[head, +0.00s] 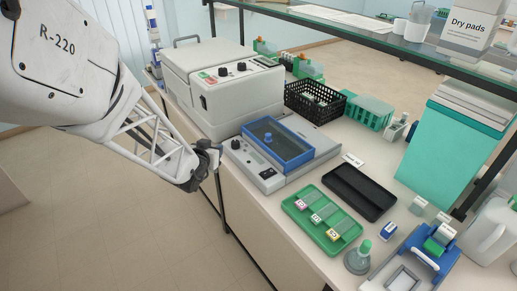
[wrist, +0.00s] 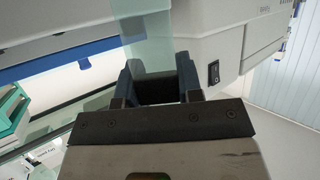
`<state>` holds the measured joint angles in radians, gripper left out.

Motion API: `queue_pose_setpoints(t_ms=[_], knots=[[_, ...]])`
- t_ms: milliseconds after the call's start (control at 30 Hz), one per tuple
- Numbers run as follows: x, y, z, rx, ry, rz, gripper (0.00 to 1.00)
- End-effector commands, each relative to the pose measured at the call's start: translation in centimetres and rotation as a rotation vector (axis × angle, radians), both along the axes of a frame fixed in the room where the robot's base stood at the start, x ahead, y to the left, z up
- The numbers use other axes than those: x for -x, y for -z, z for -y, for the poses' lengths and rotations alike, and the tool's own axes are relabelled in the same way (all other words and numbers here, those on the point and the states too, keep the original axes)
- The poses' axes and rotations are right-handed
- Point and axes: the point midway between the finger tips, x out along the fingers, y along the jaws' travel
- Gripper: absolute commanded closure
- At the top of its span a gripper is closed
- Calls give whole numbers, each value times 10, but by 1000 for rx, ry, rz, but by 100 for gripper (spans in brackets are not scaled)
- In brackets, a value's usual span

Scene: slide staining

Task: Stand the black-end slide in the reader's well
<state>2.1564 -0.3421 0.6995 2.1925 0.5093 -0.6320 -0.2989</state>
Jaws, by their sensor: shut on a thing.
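My gripper (wrist: 155,92) is shut on a clear, pale green glass slide (wrist: 146,45), which projects beyond the fingertips in the wrist view. A dark patch lies between the fingers; I cannot tell whether it is the slide's black end. In the head view my gripper (head: 207,158) is in the air at the bench's left edge, left of a low grey unit with a blue-framed window (head: 277,146). The slide is too small to make out there. I cannot tell for sure which unit is the reader, and no well shows clearly.
A large white machine (head: 238,100) stands behind the grey unit; its black switch (wrist: 214,72) shows in the wrist view. A green tray (head: 296,211) holds slides with coloured ends. An empty black tray (head: 360,190) lies beside it. A black basket (head: 315,100) stands behind.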

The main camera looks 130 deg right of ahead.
Motion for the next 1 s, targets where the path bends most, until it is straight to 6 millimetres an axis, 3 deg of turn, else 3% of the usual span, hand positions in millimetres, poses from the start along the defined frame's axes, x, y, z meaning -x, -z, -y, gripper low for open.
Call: queue_pose_setpoints(t_ms=[500, 1000], knots=[[64, -35, -83, 2, 165, -1, 90], [106, -54, -174, 0, 353, 1, 90]])
